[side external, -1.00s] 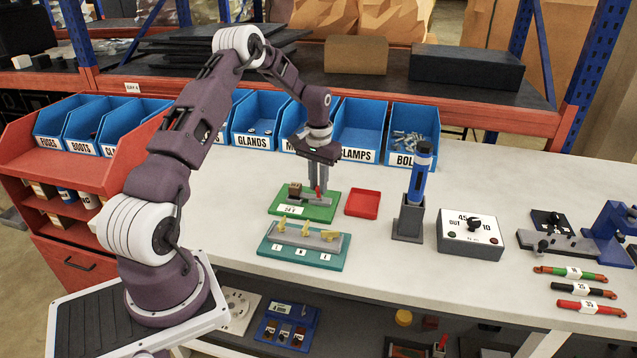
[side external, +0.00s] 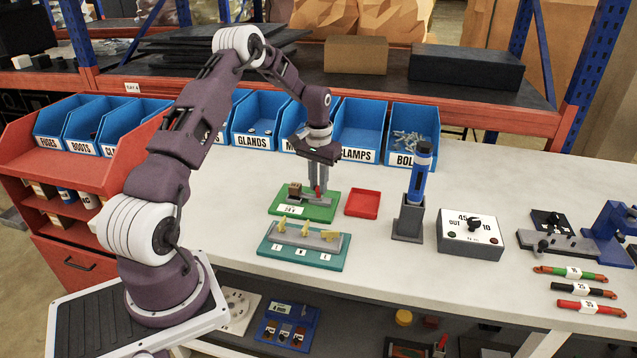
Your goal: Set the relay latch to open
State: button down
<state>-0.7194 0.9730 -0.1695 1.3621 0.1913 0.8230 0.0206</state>
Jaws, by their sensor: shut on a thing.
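The relay (side external: 295,192) sits on a green base plate (side external: 317,213) with a white label, in the middle of the bench. A small red latch lever (side external: 317,192) stands up on the grey rail of that plate. My gripper (side external: 318,187) points straight down over the plate, with its fingers at the red lever. The fingers are shut on the lever, which is partly hidden between them. Which setting the latch is in is too small to tell.
A red tray (side external: 362,204) lies just right of the green plate. A teal terminal board (side external: 303,256) is in front. A blue tool in a grey holder (side external: 409,219) and a dial box (side external: 470,236) stand to the right. Blue bins (side external: 360,130) line the back.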

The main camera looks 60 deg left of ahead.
jog(key=shift+w+d+r, duration=0.1)
jog(key=shift+w+d, duration=0.85)
jog(key=shift+w, duration=0.05)
jog(key=c, duration=1.3)
grip_release()
jog(key=shift+c, duration=0.2)
notch_tip(320, 180, up, 7)
